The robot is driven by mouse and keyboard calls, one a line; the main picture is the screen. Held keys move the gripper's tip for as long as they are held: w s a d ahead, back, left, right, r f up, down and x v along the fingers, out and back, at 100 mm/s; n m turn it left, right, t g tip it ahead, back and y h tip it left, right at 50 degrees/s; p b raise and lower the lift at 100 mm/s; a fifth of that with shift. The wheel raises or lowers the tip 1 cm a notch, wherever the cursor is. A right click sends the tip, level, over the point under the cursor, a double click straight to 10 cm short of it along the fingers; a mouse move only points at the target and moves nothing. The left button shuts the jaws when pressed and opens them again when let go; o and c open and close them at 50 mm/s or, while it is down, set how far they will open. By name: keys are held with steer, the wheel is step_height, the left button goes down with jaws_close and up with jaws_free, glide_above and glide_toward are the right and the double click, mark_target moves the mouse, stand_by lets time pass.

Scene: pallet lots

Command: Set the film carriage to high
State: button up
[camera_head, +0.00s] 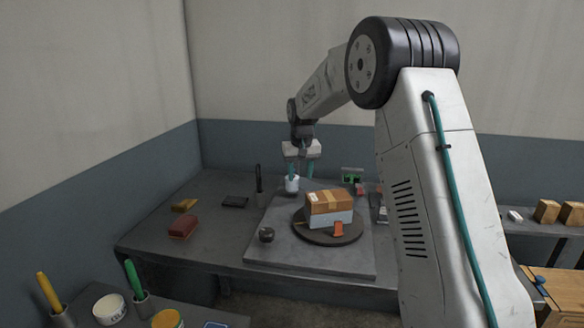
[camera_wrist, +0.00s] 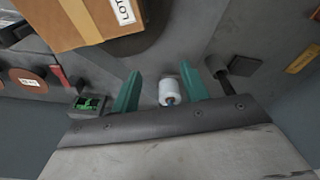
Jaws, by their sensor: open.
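The film carriage appears to be the white roll (camera_head: 292,184) on the grey machine base, behind the turntable; I cannot read its height setting. In the wrist view the white roll (camera_wrist: 171,91) shows between my teal fingers, closer to the right one. My gripper (camera_head: 300,177) is open and points down at the roll; in the wrist view its fingertips (camera_wrist: 160,70) are apart with no visible grip on it. Whether the fingers reach down around the roll I cannot tell. A dark post (camera_head: 259,180) stands left of the roll.
A taped carton (camera_head: 331,202) sits on a grey box on the round turntable (camera_head: 318,236), close to my gripper. A black knob (camera_head: 266,234) is at front left. A green-lit panel (camera_head: 352,174) stands behind right. A red block (camera_head: 183,227) lies on the left bench, which has free room.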

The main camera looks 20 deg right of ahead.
steer(key=w+d+r+t, duration=0.1)
steer(key=w+r, duration=0.1)
steer(key=w, duration=0.3)
steer(key=w+d+r+t, duration=0.1)
steer(key=w+d+r, duration=0.1)
steer(key=w, duration=0.3)
steer(key=shift+h, duration=0.3)
steer(key=x, duration=0.7)
steer(key=shift+a+f, duration=0.25)
